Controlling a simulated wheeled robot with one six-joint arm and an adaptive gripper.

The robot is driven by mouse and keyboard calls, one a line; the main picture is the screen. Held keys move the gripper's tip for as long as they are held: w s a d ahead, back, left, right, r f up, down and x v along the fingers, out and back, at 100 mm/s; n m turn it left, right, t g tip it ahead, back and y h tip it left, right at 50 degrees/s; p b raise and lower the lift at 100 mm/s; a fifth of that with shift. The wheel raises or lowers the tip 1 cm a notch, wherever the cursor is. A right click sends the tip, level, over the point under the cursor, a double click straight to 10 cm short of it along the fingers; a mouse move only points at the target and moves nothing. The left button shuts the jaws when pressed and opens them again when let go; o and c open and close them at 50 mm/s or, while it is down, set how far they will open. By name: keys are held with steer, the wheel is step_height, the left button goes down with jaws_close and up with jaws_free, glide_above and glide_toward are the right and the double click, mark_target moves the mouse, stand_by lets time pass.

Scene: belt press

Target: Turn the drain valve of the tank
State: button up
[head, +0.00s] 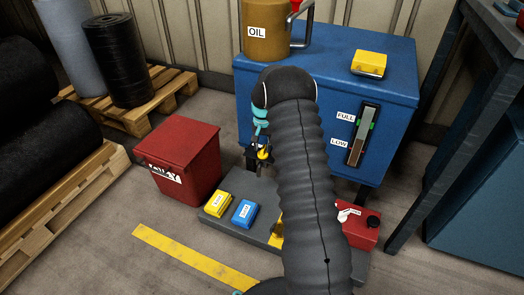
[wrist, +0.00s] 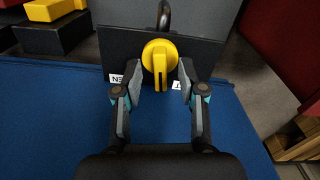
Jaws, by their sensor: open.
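The blue tank (head: 390,115) stands at the back with a FULL/LOW level gauge (head: 363,135) on its front. Its drain valve shows in the wrist view as a yellow round knob (wrist: 161,56) with a raised grip bar, in front of a dark plate (wrist: 205,50). In the head view a bit of yellow valve (head: 264,154) shows beside my arm. My gripper (wrist: 160,80) is open and empty, with one finger on each side of the knob's bar. Whether a finger touches it I cannot tell. In the head view my arm hides most of the gripper. Two white labels beside the knob are partly covered.
A red bin (head: 180,160) stands left of the tank. A grey tray (head: 245,185) below the valve bears a yellow box (head: 217,204) and a blue box (head: 245,213). A red can (head: 357,229) is at right. An oil can (head: 266,30) stands on the tank.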

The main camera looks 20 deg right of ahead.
steer(key=shift+f, duration=1.05)
jaws_close()
steer(key=shift+n, duration=0.3)
steer(key=n, duration=0.2)
steer(key=shift+n, duration=0.3)
steer(key=shift+d+n, duration=0.15)
steer(key=shift+n, duration=1.65)
jaws_free()
